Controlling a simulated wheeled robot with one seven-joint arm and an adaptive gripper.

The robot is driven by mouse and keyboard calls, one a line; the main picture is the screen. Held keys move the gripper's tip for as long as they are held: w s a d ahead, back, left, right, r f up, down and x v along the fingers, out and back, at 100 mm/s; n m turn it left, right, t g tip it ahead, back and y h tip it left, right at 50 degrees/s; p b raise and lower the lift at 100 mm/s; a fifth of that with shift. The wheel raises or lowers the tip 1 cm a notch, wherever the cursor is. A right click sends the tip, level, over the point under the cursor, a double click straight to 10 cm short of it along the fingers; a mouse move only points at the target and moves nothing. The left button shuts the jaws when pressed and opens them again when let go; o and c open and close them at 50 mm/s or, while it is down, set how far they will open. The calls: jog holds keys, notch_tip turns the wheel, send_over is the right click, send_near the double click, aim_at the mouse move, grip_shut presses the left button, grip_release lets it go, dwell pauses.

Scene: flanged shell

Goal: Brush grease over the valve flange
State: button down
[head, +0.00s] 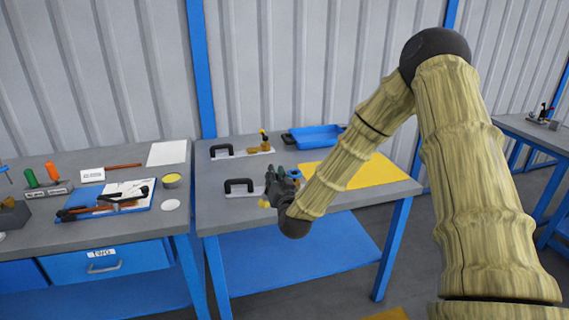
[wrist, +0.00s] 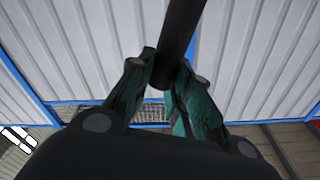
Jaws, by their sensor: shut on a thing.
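My gripper (head: 277,178) is over the left part of the right-hand table. In the wrist view my gripper (wrist: 168,90) is shut on a dark round rod (wrist: 180,40); I cannot tell whether it is a brush handle, and no bristles show. A brass valve (head: 263,142) with a yellow top stands on a plate with a black handle at the back. A second black-handled plate (head: 240,187) lies just left of my gripper, with a brassy part (head: 263,202) partly hidden below it. A tin with yellow content (head: 172,181), perhaps grease, stands on the left table.
A blue tray (head: 314,136) lies at the back of the right table, and a yellow sheet (head: 375,172) lies on its right side. The left table holds a blue clipboard (head: 135,205) with tools, a white disc (head: 170,205) and green and orange handled tools (head: 52,172).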

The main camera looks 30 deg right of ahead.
jog(key=s+a+f+y, duration=0.1)
jog(key=s+a+f, duration=0.2)
jog(key=a+f, duration=0.3)
jog(key=s+a+f+n+y, duration=0.1)
jog(key=s+a+f, duration=0.2)
jog(key=a+f, duration=0.4)
jog(key=s+a+f+n+y, duration=0.1)
jog(key=s+a+f+y, duration=0.1)
jog(key=a+f, duration=0.4)
jog(key=shift+s+a+f, duration=0.15)
jog(key=shift+s+a, duration=0.2)
jog(key=shift+s, duration=0.5)
